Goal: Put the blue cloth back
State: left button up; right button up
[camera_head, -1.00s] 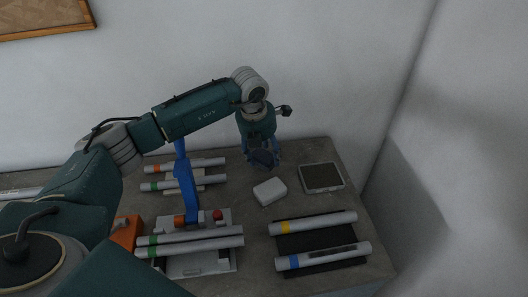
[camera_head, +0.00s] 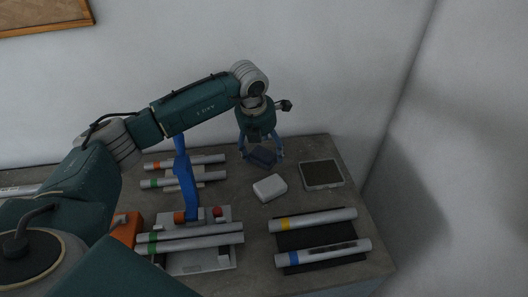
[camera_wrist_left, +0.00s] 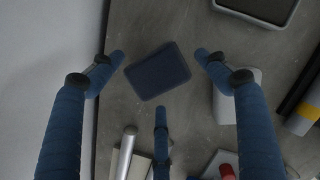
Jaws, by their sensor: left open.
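The blue cloth (camera_head: 262,156) is a small folded dark blue pad lying on the table near its back edge. In the left wrist view the cloth (camera_wrist_left: 158,72) lies flat and slightly turned, between the spread fingers. My left gripper (camera_head: 262,154) is above the cloth, pointing down, with its fingers open and apart from it. In the left wrist view the left gripper (camera_wrist_left: 160,80) shows its blue fingers wide apart, with nothing between them but the cloth below. My right gripper is not in view.
A white block (camera_head: 270,188) stands just in front of the cloth, and a grey tray with a dark inside (camera_head: 321,175) lies to its right. A wall stands behind.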

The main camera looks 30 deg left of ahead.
aim_at(259, 160)
pick_arm(q)
jog(key=b+v, duration=0.3)
jog(key=v, duration=0.8)
jog(key=shift+f, duration=0.1)
